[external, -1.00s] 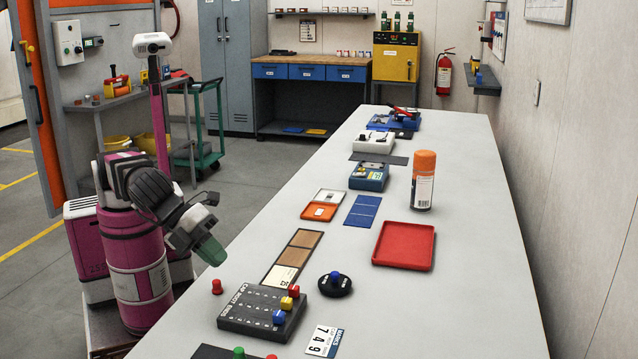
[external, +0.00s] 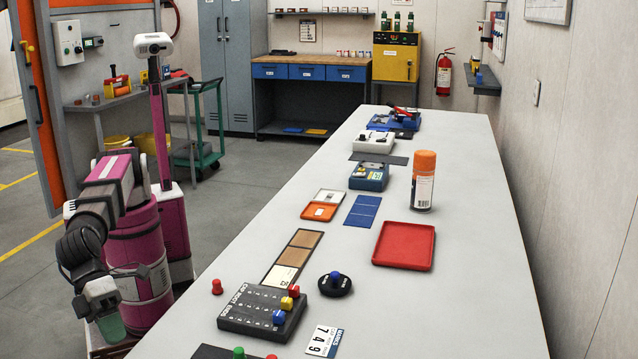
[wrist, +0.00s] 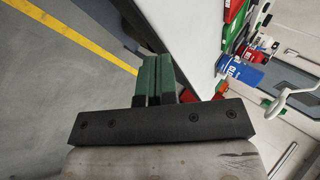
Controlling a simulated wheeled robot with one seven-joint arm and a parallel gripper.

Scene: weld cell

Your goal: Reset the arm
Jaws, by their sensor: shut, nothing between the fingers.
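My gripper (external: 112,328) hangs low at the left in the external view, beside my magenta base and off the near left side of the long table (external: 400,290). Its green fingers point down. In the wrist view the two green fingers (wrist: 158,80) are pressed together, with nothing between them. The gripper is empty and touches nothing that I can see.
On the table's near end are a dark peg board (external: 250,312) with coloured caps, a red cap (external: 217,287), a black knob (external: 335,284) and a number card (external: 324,341). A red tray (external: 404,246) and an orange can (external: 423,181) stand farther back. Grey floor lies left.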

